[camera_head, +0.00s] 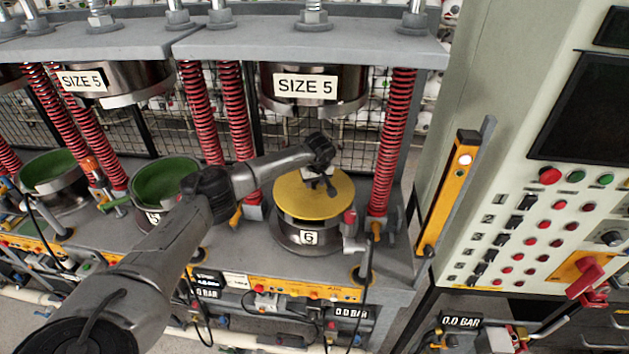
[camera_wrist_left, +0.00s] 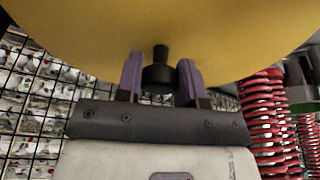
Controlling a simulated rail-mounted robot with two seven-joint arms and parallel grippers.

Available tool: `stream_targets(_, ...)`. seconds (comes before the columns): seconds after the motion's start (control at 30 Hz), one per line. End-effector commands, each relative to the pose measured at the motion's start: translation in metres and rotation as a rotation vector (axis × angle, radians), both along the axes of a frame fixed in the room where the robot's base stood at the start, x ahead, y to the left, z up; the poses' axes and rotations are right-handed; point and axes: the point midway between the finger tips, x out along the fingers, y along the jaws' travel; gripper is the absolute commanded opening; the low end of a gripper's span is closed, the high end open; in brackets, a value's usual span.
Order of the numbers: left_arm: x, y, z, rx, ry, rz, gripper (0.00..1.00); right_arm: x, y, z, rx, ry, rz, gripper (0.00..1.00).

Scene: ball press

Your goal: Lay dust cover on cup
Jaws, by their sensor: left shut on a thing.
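The dust cover (camera_head: 296,203) is a flat yellow disc in the head view. It lies over the cup (camera_head: 288,237) marked 6 on the right press; whether it touches the rim all round I cannot tell. My left gripper (camera_head: 331,186) is above the cover's middle, shut on its dark knob. In the left wrist view the cover (camera_wrist_left: 165,35) fills the top, and the purple fingers of my left gripper (camera_wrist_left: 160,82) stand on either side of the black knob (camera_wrist_left: 160,74). The cup's opening is hidden under the cover. My right gripper is not in view.
A press head (camera_head: 312,105) labelled SIZE 5 hangs above the cup. Red springs (camera_head: 391,140) stand on both sides. Green-lined cups (camera_head: 165,180) are to the left. A control cabinet (camera_head: 530,150) with buttons stands at the right. Hoses and gauges line the front edge.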

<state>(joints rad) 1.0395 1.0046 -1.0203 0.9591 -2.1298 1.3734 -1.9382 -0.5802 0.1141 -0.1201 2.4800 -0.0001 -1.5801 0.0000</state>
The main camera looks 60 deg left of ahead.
Motion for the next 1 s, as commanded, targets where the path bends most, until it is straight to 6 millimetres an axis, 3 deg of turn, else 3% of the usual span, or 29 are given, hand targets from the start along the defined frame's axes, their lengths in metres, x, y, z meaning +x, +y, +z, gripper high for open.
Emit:
stream_targets(0.33, 0.0, 0.0, 0.0, 0.0, 0.0, 0.0, 0.65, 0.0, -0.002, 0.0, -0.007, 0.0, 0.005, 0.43)
stream_targets(0.67, 0.0, -0.001, 0.004, 0.0, -0.002, -0.002, 0.65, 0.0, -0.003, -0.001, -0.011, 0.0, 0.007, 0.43)
stream_targets(1.0, -0.004, -0.017, 0.059, 0.001, -0.005, -0.001, 0.65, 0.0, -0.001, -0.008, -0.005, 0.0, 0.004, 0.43)
